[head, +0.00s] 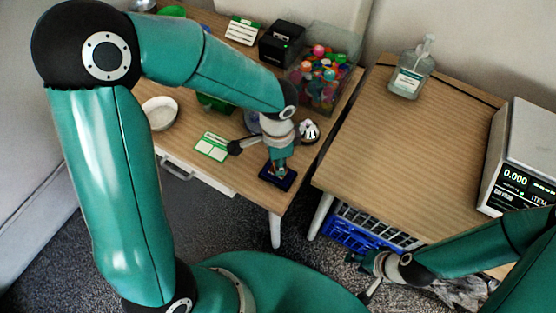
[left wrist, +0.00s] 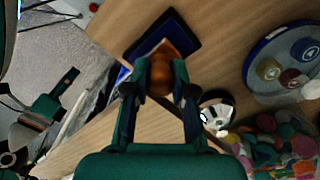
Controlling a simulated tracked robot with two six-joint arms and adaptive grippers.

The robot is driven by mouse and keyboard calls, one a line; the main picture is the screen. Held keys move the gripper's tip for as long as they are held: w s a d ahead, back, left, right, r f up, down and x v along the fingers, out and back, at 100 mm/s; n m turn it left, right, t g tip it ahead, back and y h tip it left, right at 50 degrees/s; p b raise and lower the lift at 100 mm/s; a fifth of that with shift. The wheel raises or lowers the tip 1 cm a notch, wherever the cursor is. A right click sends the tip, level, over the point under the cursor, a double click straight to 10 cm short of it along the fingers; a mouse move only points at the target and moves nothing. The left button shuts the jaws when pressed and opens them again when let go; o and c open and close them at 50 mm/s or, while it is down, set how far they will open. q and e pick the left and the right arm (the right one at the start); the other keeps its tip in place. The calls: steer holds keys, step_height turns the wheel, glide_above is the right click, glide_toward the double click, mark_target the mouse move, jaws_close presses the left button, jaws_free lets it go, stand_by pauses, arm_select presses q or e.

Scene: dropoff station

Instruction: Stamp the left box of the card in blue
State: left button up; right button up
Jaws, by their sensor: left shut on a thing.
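My left gripper (head: 279,167) is at the front right corner of the left table, over a dark blue ink pad (head: 268,178). In the left wrist view the left gripper (left wrist: 160,82) is shut on a stamp with a rounded brown handle (left wrist: 160,84). The ink pad (left wrist: 190,38) lies right under the stamp; I cannot tell whether they touch. The card (head: 211,146), white with green, lies flat to the left of the gripper. Its boxes are too small to read. My right gripper (head: 361,275) is open and empty, low before the right table.
A round tray (left wrist: 258,80) with several stamps is near the held stamp. A white bowl (head: 160,113), a black printer (head: 282,43) and a clear bin of colourful items (head: 322,80) stand on the left table. A scale (head: 520,160) and a pump bottle (head: 410,72) are on the right table.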

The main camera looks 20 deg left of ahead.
arm_select(q)
steer(key=shift+r+p, duration=2.8)
steer(key=shift+r, duration=0.7)
